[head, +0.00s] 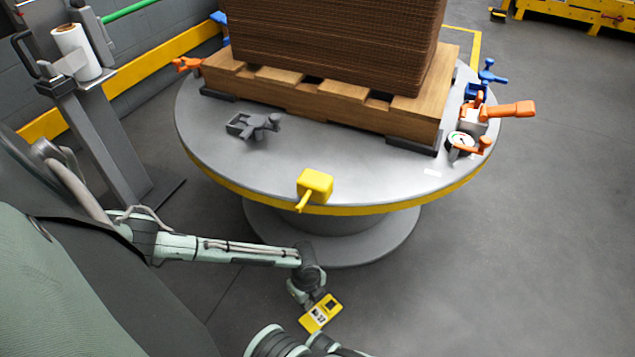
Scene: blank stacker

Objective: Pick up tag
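A yellow tag (315,322) with a black and white label shows at the lower middle of the head view. My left gripper (313,304) is at the tag's upper left edge, in front of and below the round table (370,178). The tag appears held at the fingertips, which it partly covers; the fingers themselves are small and hard to make out. The tag is tilted, with dark floor behind it. I cannot make out my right gripper in this view.
The round table carries a wooden pallet (420,125) with stacked brown sheets (335,40). A yellow box (316,183) is at its front edge, a grey clamp (252,125) at left, orange-handled fittings (508,110) at right.

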